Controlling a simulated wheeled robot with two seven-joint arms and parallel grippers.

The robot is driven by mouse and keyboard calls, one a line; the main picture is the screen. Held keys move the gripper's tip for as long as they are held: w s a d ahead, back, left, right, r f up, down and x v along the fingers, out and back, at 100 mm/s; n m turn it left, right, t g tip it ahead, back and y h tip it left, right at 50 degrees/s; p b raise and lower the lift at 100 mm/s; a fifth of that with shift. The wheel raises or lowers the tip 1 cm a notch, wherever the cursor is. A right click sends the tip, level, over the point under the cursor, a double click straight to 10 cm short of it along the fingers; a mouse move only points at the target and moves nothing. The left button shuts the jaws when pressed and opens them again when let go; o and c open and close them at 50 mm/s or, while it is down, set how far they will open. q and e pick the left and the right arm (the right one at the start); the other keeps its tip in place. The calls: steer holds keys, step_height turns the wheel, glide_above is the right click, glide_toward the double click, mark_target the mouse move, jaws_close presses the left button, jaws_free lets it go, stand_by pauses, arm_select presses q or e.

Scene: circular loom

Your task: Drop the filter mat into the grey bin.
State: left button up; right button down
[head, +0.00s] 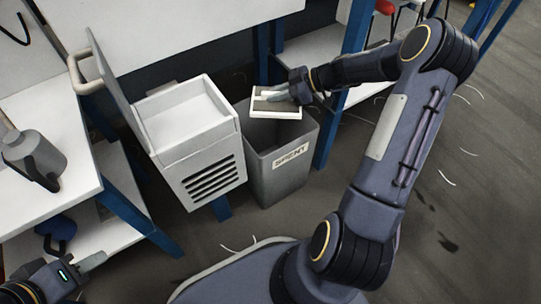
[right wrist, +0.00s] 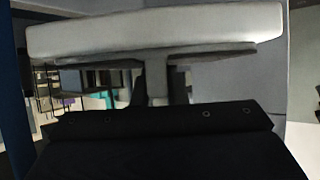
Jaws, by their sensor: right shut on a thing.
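The filter mat (head: 262,105) is a flat pale square with a white rim and a darker middle. My right gripper (head: 284,94) is shut on it from its right side. The mat appears over the back part of the mouth of the grey bin (head: 283,178), which has a label reading SPENT. The gap between mat and bin rim is hard to judge. In the right wrist view the mat (right wrist: 155,32) is a pale slab across the top, with the gripper (right wrist: 158,85) below it. My left gripper (head: 92,262) is low at the left, far from the bin; its jaw opening is unclear.
A white box unit (head: 185,120) with a vented front and an open lid stands directly left of the bin. A blue-legged bench (head: 352,60) stands behind and right. A white table (head: 45,190) with a grey can (head: 35,155) is at the left.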

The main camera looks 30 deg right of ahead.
steer(key=shift+f, duration=0.8)
steer(key=c, duration=1.4)
jaws_free()
steer(key=shift+o, duration=0.2)
steer(key=shift+d+r, duration=0.1)
steer(key=p+v, duration=0.2)
steer(key=v, duration=0.4)
steer(key=shift+d+r, duration=0.1)
steer(key=shift+s+d+r, duration=0.25)
steer(key=shift+s+d, duration=0.15)
steer(key=shift+d, duration=0.1)
